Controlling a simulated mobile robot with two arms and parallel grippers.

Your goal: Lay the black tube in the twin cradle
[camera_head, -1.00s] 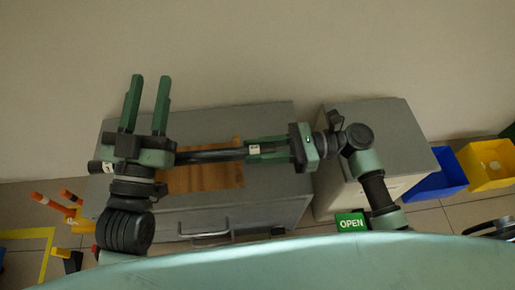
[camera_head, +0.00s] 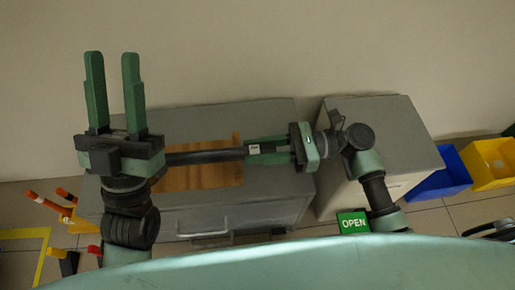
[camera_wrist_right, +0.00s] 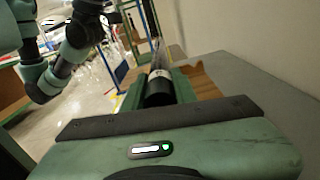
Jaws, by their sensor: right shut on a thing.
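My right gripper (camera_head: 250,150) is shut on the right end of the black tube (camera_head: 205,156). The tube lies level in the head view, and its left end is hidden behind my left gripper. In the right wrist view the tube (camera_wrist_right: 158,90) points away between the fingers and shows a pale band. My left gripper (camera_head: 112,57) is open, with its two green fingers pointing up the picture and nothing between them. A brown wooden piece (camera_head: 205,178) lies below the tube; its wavy edge shows in the wrist view (camera_wrist_right: 200,80). I cannot tell whether it is the twin cradle.
The wooden piece is on a grey cabinet (camera_head: 270,190) with a handle. A second grey cabinet (camera_head: 400,130) stands to the right, with blue (camera_head: 440,175) and yellow (camera_head: 490,163) bins beyond. A green OPEN sign (camera_head: 352,223) is in front. Orange-tipped items (camera_head: 45,202) are at left.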

